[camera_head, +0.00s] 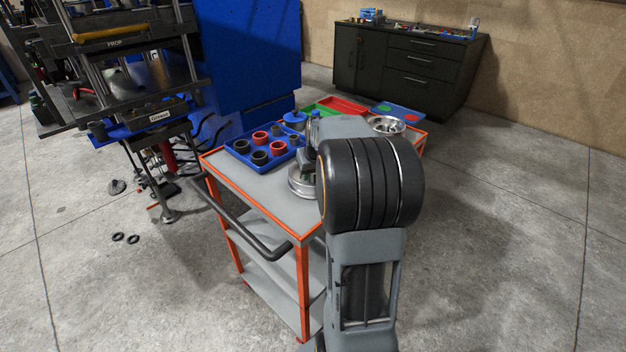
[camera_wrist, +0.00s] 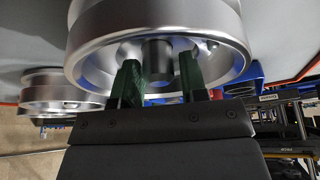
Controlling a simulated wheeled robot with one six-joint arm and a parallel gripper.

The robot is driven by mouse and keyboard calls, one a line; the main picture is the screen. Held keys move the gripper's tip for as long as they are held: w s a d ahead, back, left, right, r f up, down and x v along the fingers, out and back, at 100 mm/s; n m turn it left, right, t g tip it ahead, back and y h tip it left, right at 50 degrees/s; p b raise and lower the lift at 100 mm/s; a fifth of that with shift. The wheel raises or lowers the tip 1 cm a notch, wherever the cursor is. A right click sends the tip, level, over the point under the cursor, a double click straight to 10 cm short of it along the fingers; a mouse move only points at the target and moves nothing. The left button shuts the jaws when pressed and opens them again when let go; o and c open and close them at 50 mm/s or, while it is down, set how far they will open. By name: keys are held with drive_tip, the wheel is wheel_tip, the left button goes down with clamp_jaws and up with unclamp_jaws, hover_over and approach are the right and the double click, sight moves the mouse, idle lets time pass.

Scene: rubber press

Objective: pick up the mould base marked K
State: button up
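A silver, round mould base with a raised rim and a dark central post (camera_wrist: 157,58) fills the top of the wrist view. My gripper (camera_wrist: 159,72) is open, with one green finger on each side of the post and gaps visible between. I cannot tell how deep the fingers reach. In the head view a silver mould base (camera_head: 300,188) sits on the cart, partly hidden by my arm. A second silver mould base (camera_head: 386,125) sits at the cart's far end; a silver wheel-like part (camera_wrist: 60,94) shows at left in the wrist view. No K mark is readable.
The grey cart top (camera_head: 262,187) has an orange edge. A blue tray (camera_head: 240,153) with several black and red rings is at left. Green (camera_head: 316,111) and red (camera_head: 345,106) trays lie behind. A press (camera_head: 120,70) stands at left, a dark cabinet (camera_head: 410,62) at back.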

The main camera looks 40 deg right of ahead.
drive_tip(key=shift+w+f, duration=0.1)
drive_tip(key=shift+f, duration=0.1)
drive_tip(key=shift+c, duration=0.4)
clamp_jaws()
idle(0.8)
drive_tip(key=shift+w+r, duration=0.1)
drive_tip(key=shift+r, duration=0.05)
